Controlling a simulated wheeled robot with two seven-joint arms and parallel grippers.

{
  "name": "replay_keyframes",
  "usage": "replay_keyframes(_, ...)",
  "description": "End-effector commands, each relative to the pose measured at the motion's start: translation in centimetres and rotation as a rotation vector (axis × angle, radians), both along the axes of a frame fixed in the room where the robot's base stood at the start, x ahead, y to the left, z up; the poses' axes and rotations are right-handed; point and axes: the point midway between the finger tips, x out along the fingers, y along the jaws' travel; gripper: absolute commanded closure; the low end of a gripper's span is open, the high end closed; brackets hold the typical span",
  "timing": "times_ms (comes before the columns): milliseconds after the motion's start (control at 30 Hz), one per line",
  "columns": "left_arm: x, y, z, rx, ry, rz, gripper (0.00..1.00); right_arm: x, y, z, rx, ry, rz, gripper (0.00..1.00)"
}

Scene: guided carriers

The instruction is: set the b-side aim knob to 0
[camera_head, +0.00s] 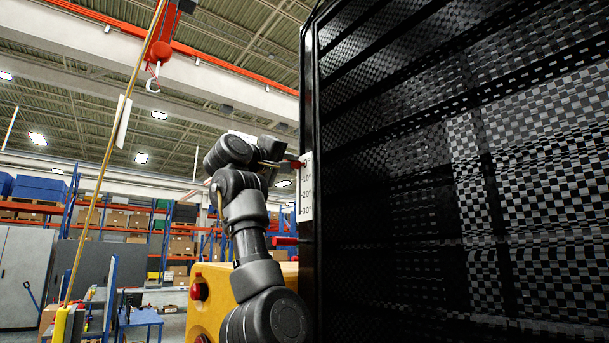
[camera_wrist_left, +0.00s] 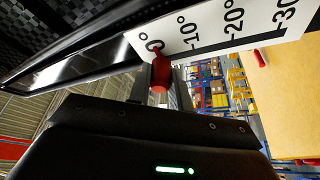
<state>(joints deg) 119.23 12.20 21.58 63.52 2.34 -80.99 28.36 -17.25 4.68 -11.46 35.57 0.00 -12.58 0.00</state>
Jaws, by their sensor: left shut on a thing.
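The red aim knob (camera_head: 297,164) sits at the top of a white scale plate (camera_head: 306,205) on the edge of a tall black panel. In the left wrist view the red knob (camera_wrist_left: 160,76) lies between the fingers of my left gripper (camera_wrist_left: 160,90), which is shut on it. The knob's tip is at the 0° mark of the scale plate (camera_wrist_left: 215,30), whose other marks read -10°, -20° and -30°. In the head view my left gripper (camera_head: 286,163) reaches the knob from the left. My right gripper is in neither view.
The tall black checkered panel (camera_head: 450,200) fills the right side. A yellow box (camera_head: 212,305) with a red button (camera_head: 199,291) stands behind my left arm. A red rod (camera_head: 285,241) is below the scale. A crane hook (camera_head: 153,85) hangs at the upper left.

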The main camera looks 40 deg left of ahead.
Motion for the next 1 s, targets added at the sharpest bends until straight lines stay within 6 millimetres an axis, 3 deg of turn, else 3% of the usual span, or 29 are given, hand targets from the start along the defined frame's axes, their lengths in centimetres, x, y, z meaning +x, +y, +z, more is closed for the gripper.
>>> replay_keyframes(300,-0.7,0.5,0.7,0.002,-0.013,0.015,1.0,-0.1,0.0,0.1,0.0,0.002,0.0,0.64)
replay_keyframes(333,-0.7,0.5,0.7,0.002,-0.014,0.014,0.75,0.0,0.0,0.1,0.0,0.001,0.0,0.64)
replay_keyframes(467,-0.6,0.4,0.6,0.002,-0.011,0.012,0.58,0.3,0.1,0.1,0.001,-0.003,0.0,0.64)
replay_keyframes(767,-0.6,0.4,0.3,0.0,-0.007,0.01,0.57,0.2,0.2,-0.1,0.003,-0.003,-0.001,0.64)
replay_keyframes(1000,-3.6,0.1,-1.0,0.001,-0.011,0.012,0.57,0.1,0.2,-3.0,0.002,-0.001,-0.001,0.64)
